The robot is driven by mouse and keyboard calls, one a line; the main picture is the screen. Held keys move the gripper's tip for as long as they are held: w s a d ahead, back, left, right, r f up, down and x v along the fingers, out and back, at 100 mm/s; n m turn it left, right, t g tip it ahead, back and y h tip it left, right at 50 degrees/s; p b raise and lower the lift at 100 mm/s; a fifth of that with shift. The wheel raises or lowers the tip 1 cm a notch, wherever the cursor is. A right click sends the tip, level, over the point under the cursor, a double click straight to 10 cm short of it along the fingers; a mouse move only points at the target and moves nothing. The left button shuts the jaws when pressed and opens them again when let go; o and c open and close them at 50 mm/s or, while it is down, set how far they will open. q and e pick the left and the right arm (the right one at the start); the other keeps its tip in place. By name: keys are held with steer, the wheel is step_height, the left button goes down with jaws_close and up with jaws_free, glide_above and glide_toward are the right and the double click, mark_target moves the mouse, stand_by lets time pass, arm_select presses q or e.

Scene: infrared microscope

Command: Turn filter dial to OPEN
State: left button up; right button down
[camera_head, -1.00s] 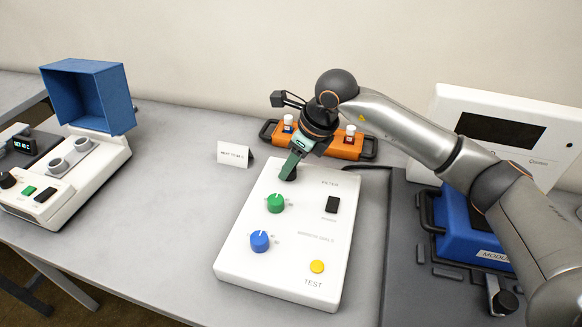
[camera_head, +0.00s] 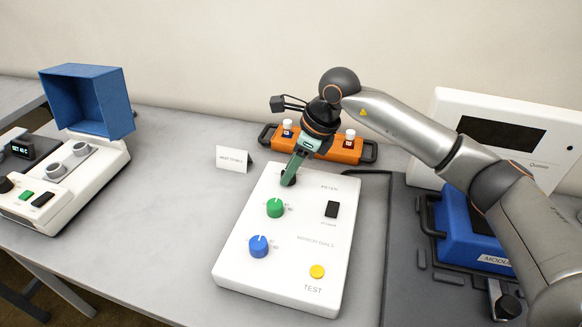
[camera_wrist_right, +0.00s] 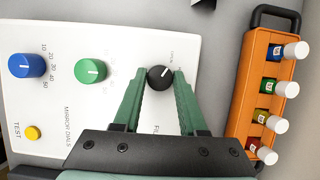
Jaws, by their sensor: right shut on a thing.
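The filter dial (camera_wrist_right: 160,77) is a black round knob with a white pointer line, at the far end of the white control panel (camera_head: 240,255). My right gripper (camera_head: 290,175) reaches down onto it from above. In the right wrist view its two green fingers (camera_wrist_right: 160,80) stand on either side of the knob and are shut on it. The lettering beside the knob is partly hidden by the fingers and too small to read. In the head view the knob is mostly hidden behind the fingers. My left gripper is not in view.
The panel also carries a green dial (camera_head: 275,208), a blue dial (camera_head: 259,246), a black switch (camera_head: 331,209) and a yellow button (camera_head: 317,271). An orange vial rack (camera_head: 346,152) stands close behind the gripper. A blue module (camera_head: 465,240) lies right of the panel.

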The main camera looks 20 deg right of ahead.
steer(key=shift+c, duration=2.2)
jaws_free()
steer(key=v, duration=1.2)
steer(key=shift+d+r+p, duration=0.15)
steer(key=shift+r+p, duration=0.1)
steer(key=shift+p, duration=0.05)
steer(key=shift+s, duration=0.1)
